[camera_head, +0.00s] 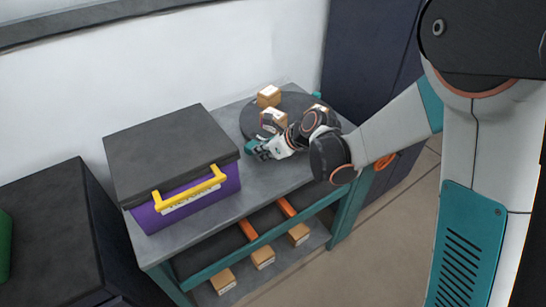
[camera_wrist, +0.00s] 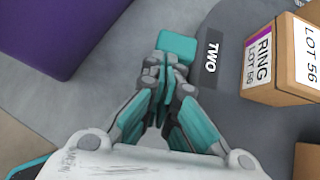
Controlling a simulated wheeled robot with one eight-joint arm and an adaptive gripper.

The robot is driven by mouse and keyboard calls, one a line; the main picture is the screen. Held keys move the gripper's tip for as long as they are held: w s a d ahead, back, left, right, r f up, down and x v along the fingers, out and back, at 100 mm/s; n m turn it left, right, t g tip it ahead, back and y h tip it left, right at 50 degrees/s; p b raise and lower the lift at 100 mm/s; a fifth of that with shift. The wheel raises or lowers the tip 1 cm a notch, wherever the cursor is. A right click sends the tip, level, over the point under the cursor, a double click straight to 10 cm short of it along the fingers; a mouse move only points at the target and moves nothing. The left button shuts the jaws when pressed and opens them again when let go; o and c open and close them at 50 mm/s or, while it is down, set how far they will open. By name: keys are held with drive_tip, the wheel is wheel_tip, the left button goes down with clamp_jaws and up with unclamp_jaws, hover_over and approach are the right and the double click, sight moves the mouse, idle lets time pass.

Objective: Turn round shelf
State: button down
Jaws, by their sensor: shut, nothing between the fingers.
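The round shelf is a dark grey disc (camera_head: 252,118) on the right part of the grey workbench, with small cardboard boxes on it. In the wrist view, its edge (camera_wrist: 228,105) carries a dark label reading TWO (camera_wrist: 211,57) and a teal block (camera_wrist: 177,43) beside that label. My gripper (camera_head: 260,149) is low at the disc's front-left edge. In the wrist view my gripper (camera_wrist: 168,72) is shut and empty, its fingertips right at the near side of the teal block. I cannot tell whether they touch it. My arm hides the disc's front-right part.
A purple toolbox (camera_head: 187,204) with a dark lid and yellow handle stands on the bench (camera_head: 232,205) left of the disc. A box marked RING LOT 56 (camera_wrist: 262,62) stands on the disc near my gripper. Several boxes lie on the lower shelf. A dark cabinet (camera_head: 362,60) stands behind right.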

sight(251, 148)
drive_tip(key=a, duration=0.1)
drive_tip(key=w+a, duration=0.1)
drive_tip(key=a, duration=0.1)
drive_tip(key=shift+w+a, duration=0.15)
drive_tip(key=shift+w, duration=0.1)
drive_tip(key=shift+w+a, duration=0.85)
drive_tip(key=shift+a, duration=0.3)
